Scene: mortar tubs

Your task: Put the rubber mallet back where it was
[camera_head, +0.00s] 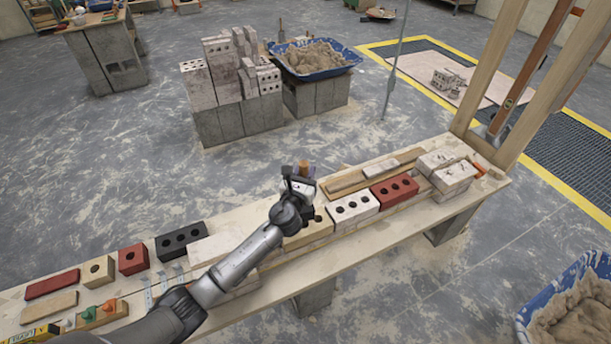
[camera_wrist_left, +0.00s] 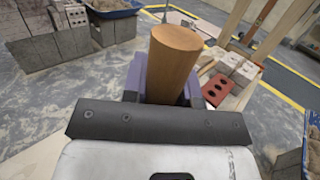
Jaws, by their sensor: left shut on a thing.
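My left gripper (camera_head: 301,176) is above the plank bench, near the middle of its length. It is shut on the rubber mallet, whose round brown wooden handle (camera_wrist_left: 174,62) stands up between the purple fingers in the left wrist view. The handle's top (camera_head: 304,165) also shows in the head view. The mallet's head is hidden, so I cannot tell whether it touches the bench. My right gripper is not in view.
The plank bench (camera_head: 372,258) carries a row of bricks, including a white brick (camera_head: 353,207) and a red brick (camera_head: 395,190) right of my gripper. A wooden upright frame stands at its right end. A blue mortar tub (camera_head: 345,68) stands on blocks behind.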

